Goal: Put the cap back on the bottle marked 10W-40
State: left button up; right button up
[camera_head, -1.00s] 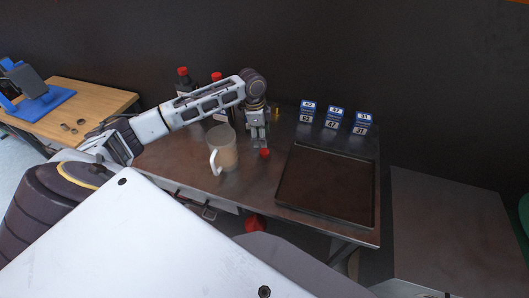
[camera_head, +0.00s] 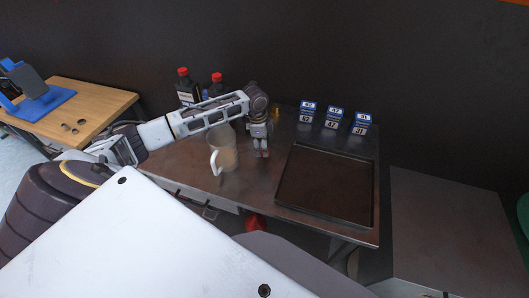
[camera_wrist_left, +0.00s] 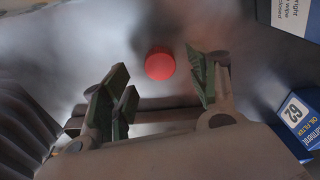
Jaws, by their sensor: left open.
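A red cap (camera_wrist_left: 160,65) lies on the metal bench. In the left wrist view it sits just beyond and between the fingertips of my left gripper (camera_wrist_left: 165,90), not gripped. In the head view my left gripper (camera_head: 262,153) points down at the bench and hides most of the cap. Its fingers are open. Two dark bottles stand at the back left of the bench, a left one (camera_head: 186,88) and a right one (camera_head: 217,87), each with red on top. My arm partly covers them and I cannot read their labels. My right gripper is not in view.
A pale mug or jug (camera_head: 224,158) stands just left of my gripper. A dark tray (camera_head: 286,196) fills the right of the bench. Several blue-and-white boxes (camera_head: 334,117) stand behind it. A small yellow item (camera_head: 277,113) is behind my gripper.

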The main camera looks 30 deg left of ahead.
pick_arm(q)
jog(key=shift+w+d+f, duration=0.1)
jog(key=shift+d+f, duration=0.1)
jog(key=shift+f, duration=1.4)
jog(key=shift+c, duration=0.3)
jog(key=c, duration=0.7)
jog(key=shift+c, duration=0.2)
jog(key=shift+r, duration=0.1)
notch_tip(320, 180, up, 10)
jog(key=shift+b, duration=0.35)
